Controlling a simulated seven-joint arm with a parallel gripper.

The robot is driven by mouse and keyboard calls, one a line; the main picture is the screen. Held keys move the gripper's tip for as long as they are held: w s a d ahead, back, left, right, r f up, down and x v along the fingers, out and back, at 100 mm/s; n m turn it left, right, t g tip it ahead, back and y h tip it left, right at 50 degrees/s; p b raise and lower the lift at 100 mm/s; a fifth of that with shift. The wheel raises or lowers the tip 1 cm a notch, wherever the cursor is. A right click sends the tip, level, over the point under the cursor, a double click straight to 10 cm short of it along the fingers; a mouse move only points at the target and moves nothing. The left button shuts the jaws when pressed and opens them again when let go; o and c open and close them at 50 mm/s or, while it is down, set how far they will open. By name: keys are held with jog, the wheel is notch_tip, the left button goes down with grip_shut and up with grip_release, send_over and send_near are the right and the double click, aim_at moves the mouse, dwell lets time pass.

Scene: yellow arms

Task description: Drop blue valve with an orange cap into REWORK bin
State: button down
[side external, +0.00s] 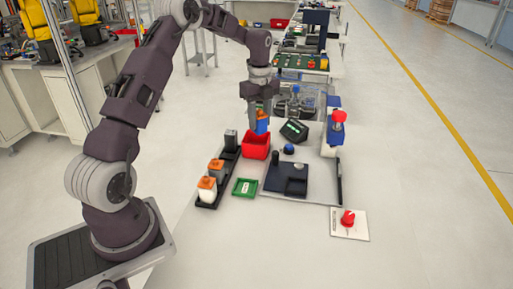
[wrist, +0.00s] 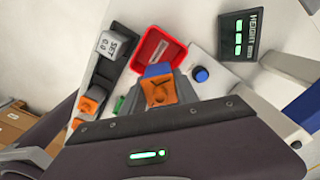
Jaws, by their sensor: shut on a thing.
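My gripper (side external: 261,108) is shut on the blue valve with an orange cap (side external: 262,125). In the wrist view the valve (wrist: 158,84) shows its orange cap facing the camera, with blue showing at its far edge. In the side view the valve hangs upright just above the red bin (side external: 256,146). In the wrist view the red bin (wrist: 158,47) lies just beyond the valve, with a white label on its wall. The lettering is too small to read, so I cannot tell whether it says REWORK. The fingertips are mostly hidden.
A black rack (side external: 222,172) left of the bin holds white orange-capped parts and a grey block. A green tray (side external: 244,187), a dark fixture (side external: 287,178), a blue button (side external: 289,148) and a height display (side external: 294,130) stand nearby. A red knob (side external: 347,218) sits front right.

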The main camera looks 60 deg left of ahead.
jog(key=c, duration=0.9)
grip_release()
jog(key=shift+o, duration=0.2)
